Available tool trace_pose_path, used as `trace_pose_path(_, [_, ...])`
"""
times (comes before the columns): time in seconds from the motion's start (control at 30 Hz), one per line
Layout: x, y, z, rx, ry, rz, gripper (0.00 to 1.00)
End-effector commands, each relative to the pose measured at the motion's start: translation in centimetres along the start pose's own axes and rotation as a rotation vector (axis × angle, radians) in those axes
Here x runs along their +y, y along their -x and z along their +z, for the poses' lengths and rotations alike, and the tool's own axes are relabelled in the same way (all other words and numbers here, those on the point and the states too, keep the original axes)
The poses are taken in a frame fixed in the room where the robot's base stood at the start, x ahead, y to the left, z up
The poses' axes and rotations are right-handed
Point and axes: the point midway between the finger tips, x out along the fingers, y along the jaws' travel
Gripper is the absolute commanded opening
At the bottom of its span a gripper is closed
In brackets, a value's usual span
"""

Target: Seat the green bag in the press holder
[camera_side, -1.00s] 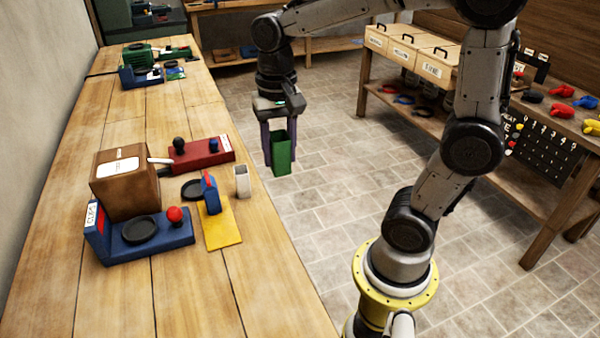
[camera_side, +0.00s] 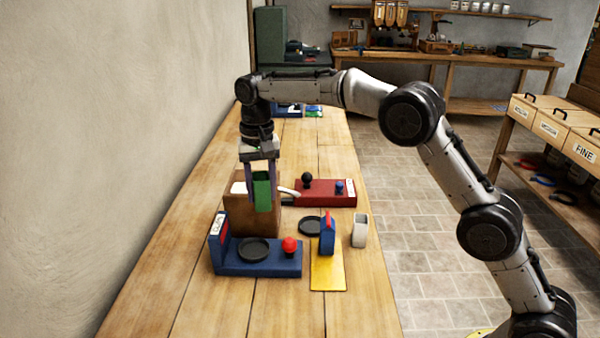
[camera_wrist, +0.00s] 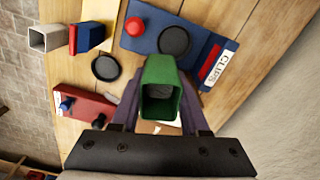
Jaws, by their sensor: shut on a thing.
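The green bag (camera_side: 263,192) is a tall, open-topped green pouch. My gripper (camera_side: 262,180) is shut on it, with a purple finger on either side. The bag hangs upright, in front of part of the brown box in the side view; its height above the bench is unclear. In the wrist view the bag (camera_wrist: 162,72) shows its open, dark mouth between the fingers of my gripper (camera_wrist: 160,105). No part is labelled as the press holder. A pale square open sleeve (camera_side: 360,230) and a blue block with red (camera_side: 327,234) on a yellow plate (camera_side: 328,274) stand to the right.
A blue CLIPS base (camera_side: 255,262) with a black round pad and red knob is in front. A brown box (camera_side: 240,212), a red base (camera_side: 325,193) with knobs and a black disc (camera_side: 311,226) are close by. The bench front (camera_side: 200,310) is clear.

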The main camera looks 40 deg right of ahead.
Motion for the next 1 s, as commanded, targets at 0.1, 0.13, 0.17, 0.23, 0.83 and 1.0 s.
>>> trace_pose_path(0.1, [-2.0, -2.6, 0.3, -0.001, 0.031, 0.001, 0.0])
trace_pose_path(0.13, [-2.2, -3.2, 0.5, -0.001, 0.035, 0.001, 0.0])
trace_pose_path(0.17, [-2.4, -3.6, 0.6, -0.001, 0.039, 0.001, 0.0])
trace_pose_path(0.23, [-2.7, -4.4, 0.9, 0.0, 0.047, 0.0, 0.0])
trace_pose_path(0.83, [-3.0, -9.2, 1.2, 0.001, 0.054, 0.0, 0.0])
trace_pose_path(1.0, [-3.0, -10.2, 1.2, 0.001, 0.054, -0.001, 0.0])
